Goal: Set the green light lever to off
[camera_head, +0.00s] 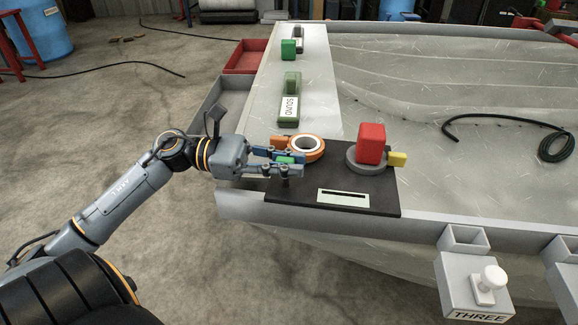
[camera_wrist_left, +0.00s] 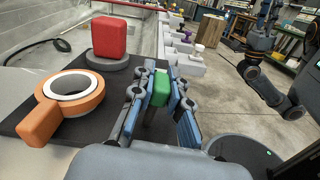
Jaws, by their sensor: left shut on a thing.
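My left gripper (camera_head: 286,163) is shut on a small green lever head (camera_head: 284,159) at the left edge of a black panel (camera_head: 315,198). In the left wrist view the green lever head (camera_wrist_left: 160,89) sits between the two fingers of the left gripper (camera_wrist_left: 160,98), with a dark stem below it. No label for this lever is readable. My right gripper is not in view.
Beside the held lever is an orange ring with a handle (camera_head: 308,158). A red block (camera_head: 371,141) on a grey disc stands to its right, with a yellow tab (camera_head: 397,159). A green cube (camera_head: 288,50) is farther back. Open floor (camera_head: 110,120) lies left.

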